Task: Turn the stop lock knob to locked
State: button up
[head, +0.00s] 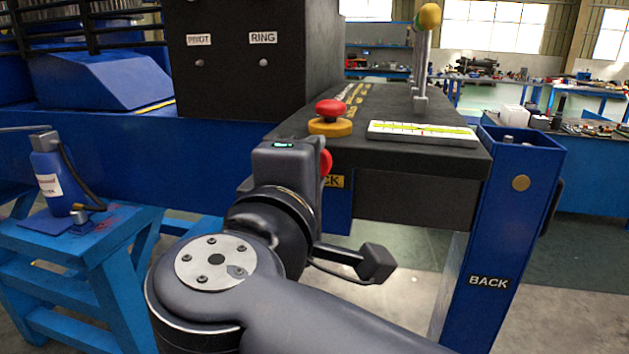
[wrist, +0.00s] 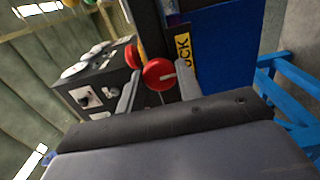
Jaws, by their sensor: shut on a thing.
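The stop lock knob is a round red knob (wrist: 156,71) with a pale pointer line, on the front face of the black console. In the wrist view the line points right. My gripper (wrist: 158,88) is shut on the knob, with one finger on each side. In the head view only the knob's right edge (head: 327,162) shows past my wrist, and the fingers are hidden. A yellow label (head: 333,182) beside the knob is partly covered, with "CK" readable. It also shows in the wrist view (wrist: 184,50).
A red mushroom button (head: 330,108) on a yellow base stands on the console top, just above the knob.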

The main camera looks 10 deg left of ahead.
jog(key=shift+m, duration=0.3)
jog(key=o, duration=1)
jog(key=shift+s, duration=0.15)
jog(key=shift+s+a+p, duration=0.2)
jog(key=shift+s, duration=2.45)
jog(key=shift+s+a+p, duration=0.15)
jog(key=shift+s+a, duration=0.05)
jog(key=shift+s, duration=2.4)
jog(key=shift+w+d+b, duration=0.2)
jog(key=shift+w+b, duration=0.05)
jog(key=shift+w, duration=2.45)
jog(key=shift+w+d+b, duration=0.2)
jog(key=shift+w, duration=2.5)
jog(key=shift+s, duration=0.15)
